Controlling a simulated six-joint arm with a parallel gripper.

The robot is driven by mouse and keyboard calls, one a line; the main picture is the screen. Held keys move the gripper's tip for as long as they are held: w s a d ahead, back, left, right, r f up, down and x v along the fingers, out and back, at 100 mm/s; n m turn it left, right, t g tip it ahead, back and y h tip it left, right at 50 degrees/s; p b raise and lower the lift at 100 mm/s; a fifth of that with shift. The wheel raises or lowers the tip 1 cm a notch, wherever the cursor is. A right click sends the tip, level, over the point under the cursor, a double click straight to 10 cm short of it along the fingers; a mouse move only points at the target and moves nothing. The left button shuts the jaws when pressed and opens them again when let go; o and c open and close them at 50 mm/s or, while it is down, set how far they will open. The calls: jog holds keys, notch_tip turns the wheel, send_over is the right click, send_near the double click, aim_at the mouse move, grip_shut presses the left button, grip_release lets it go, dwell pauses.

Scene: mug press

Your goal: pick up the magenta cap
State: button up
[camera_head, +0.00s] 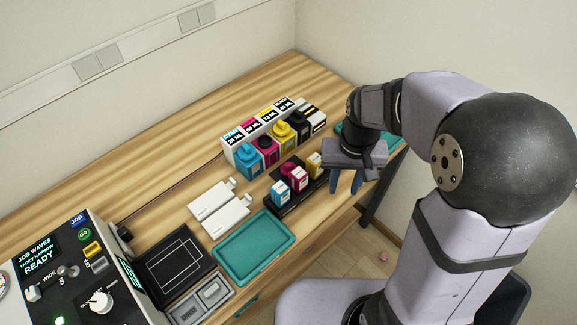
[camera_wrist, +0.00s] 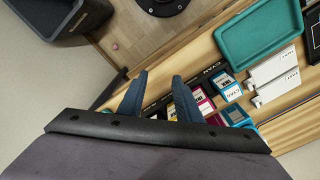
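My gripper (camera_head: 346,185) hangs over the desk's front right part, beside the small cartridges, well above and apart from the floor. Its two fingers (camera_wrist: 160,80) are spread with nothing between them.
Cyan (camera_head: 248,162), yellow (camera_head: 283,140) and black bottles stand beside the magenta one. A dark rack with small cartridges (camera_head: 298,180) is left of my gripper. A teal tray (camera_head: 280,253), white packs (camera_head: 210,201) and a control box (camera_head: 65,275) fill the left. Floor around the pinkish thing is clear.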

jog(key=w+a, duration=0.2)
jog(key=w, duration=0.1)
jog(key=w+a, duration=0.2)
jog(key=w, duration=0.1)
jog(key=w+a, duration=0.2)
jog(key=w, duration=0.2)
jog(key=shift+a+f, duration=0.25)
jog(key=shift+a, duration=0.15)
send_near(289, 164)
jog(key=shift+w+d+f+p, duration=0.3)
jog(key=shift+w+d+p, duration=0.05)
jog(key=shift+d, duration=0.15)
jog(key=shift+w+a+f, duration=0.1)
jog(key=shift+a+f, duration=0.1)
jog(key=shift+a, duration=0.25)
jog(key=shift+f, duration=0.1)
jog(key=shift+s+f+p, duration=0.2)
jog(key=shift+f+p, duration=0.5)
jog(key=shift+f, duration=0.8)
jog(key=shift+s+f+p, duration=0.15)
jog(key=shift+f+p, duration=0.55)
jog(key=shift+f, duration=0.8)
jog(key=shift+a+f, duration=0.1)
jog(key=shift+f, duration=0.5)
jog(key=shift+c, duration=0.3)
grip_shut()
